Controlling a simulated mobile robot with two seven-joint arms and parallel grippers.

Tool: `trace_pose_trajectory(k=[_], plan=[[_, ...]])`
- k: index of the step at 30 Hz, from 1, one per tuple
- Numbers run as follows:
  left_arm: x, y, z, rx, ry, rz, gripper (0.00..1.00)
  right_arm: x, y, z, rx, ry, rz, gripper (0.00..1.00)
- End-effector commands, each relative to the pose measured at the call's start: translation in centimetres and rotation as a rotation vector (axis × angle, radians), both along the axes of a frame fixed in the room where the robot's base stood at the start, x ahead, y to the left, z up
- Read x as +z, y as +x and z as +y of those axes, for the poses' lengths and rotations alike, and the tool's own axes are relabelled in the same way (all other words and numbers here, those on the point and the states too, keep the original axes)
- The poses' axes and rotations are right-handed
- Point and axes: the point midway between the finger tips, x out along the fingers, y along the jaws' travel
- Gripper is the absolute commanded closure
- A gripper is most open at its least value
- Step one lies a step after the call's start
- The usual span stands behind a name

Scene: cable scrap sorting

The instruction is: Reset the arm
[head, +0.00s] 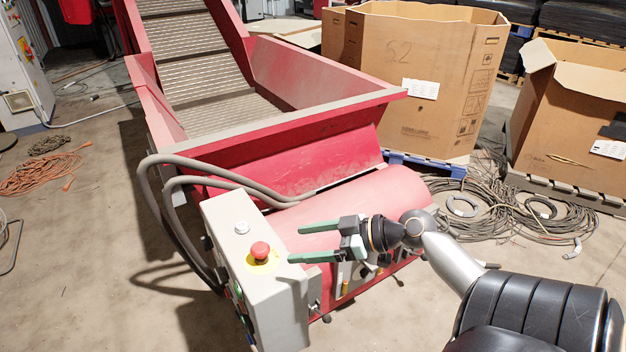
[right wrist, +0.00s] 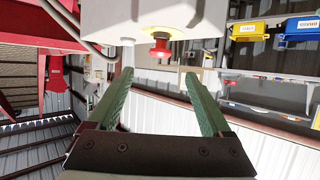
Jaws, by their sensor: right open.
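My right arm (head: 450,262) reaches in from the lower right of the head view. My right gripper (head: 297,243) has two green fingers spread apart with nothing between them. Its tips point left, a little to the right of a grey control box (head: 278,300). A red mushroom button (head: 260,250) on a yellow disc sits on the box top, beside a pale button (head: 241,228). In the right wrist view, the open gripper (right wrist: 158,73) faces the box (right wrist: 150,18), with the red button (right wrist: 160,50) beyond the fingertips. My left gripper is not in view.
A red conveyor hopper (head: 325,112) stands behind the box, with thick grey hoses (head: 190,160) looping to it. Cardboard boxes (head: 420,75) stand on pallets behind. Cable coils (head: 500,215) lie at right, an orange cable (head: 40,175) at left. The floor at lower left is clear.

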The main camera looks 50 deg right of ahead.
Motion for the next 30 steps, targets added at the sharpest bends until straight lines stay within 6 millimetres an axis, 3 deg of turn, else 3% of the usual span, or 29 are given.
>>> trace_pose_trajectory(k=[7, 30], plan=[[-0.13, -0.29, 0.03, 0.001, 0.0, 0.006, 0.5, 0.56, -1.19, -0.68, 0.001, 0.0, 0.0, 0.17], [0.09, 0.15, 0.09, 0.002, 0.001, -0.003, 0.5, 0.56, -1.18, -0.72, 0.0, 0.0, 0.0, 0.17]])
